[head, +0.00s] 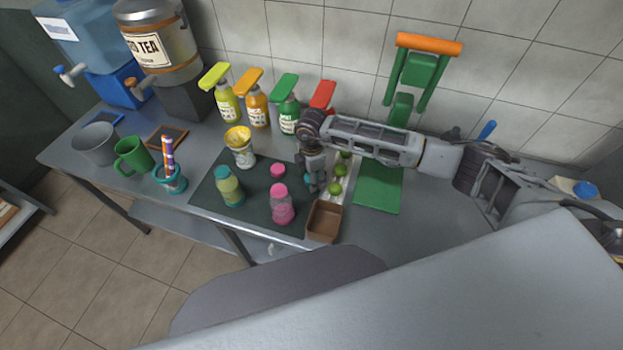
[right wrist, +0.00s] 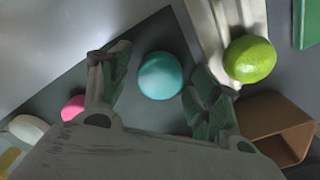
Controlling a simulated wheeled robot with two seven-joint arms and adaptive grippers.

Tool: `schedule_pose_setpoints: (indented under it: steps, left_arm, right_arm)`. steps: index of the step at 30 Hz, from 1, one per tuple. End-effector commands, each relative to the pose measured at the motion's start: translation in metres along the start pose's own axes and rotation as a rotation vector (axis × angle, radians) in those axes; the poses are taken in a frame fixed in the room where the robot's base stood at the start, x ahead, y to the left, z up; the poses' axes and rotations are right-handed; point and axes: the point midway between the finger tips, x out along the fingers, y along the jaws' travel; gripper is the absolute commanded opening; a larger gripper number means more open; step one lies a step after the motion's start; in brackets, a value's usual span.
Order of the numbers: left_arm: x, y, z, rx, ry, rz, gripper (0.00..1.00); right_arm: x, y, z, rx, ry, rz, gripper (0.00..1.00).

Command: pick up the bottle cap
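A round teal bottle cap (right wrist: 162,75) lies on the dark mat in the right wrist view, between and beyond the open fingers of my right gripper (right wrist: 155,82). In the head view my right gripper (head: 313,182) hangs over the mat's right part, and a sliver of the teal cap (head: 306,178) shows beside it; most of it is hidden. I see no finger touching the cap. A pink cap (head: 278,171) lies left of the gripper, near a yellow-green bottle with a teal top (head: 230,187) and a pink bottle (head: 282,205). My left gripper is not in view.
Limes (head: 335,188) sit on a pale tray right of the gripper. A brown open box (head: 323,222) stands at the front edge and a green board (head: 378,188) lies to the right. Pump bottles (head: 257,106) line the back. A yellow-topped cup (head: 240,147) stands left.

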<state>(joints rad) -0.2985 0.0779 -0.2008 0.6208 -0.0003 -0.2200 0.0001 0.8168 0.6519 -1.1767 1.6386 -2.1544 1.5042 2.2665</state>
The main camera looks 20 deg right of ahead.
Motion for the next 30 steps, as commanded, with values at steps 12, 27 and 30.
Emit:
schedule_pose_setpoints:
  steps: [12,27,30]
  left_arm:
    - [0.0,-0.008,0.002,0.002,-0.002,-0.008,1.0]
    - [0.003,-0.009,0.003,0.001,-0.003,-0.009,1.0]
    - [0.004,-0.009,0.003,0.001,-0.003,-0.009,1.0]
  right_arm:
    - [0.0,0.0,0.0,0.0,0.0,0.0,0.29]
    - [-0.026,0.0,0.0,-0.001,-0.001,0.002,0.29]
    - [-0.041,0.001,0.0,-0.001,0.0,0.003,0.29]
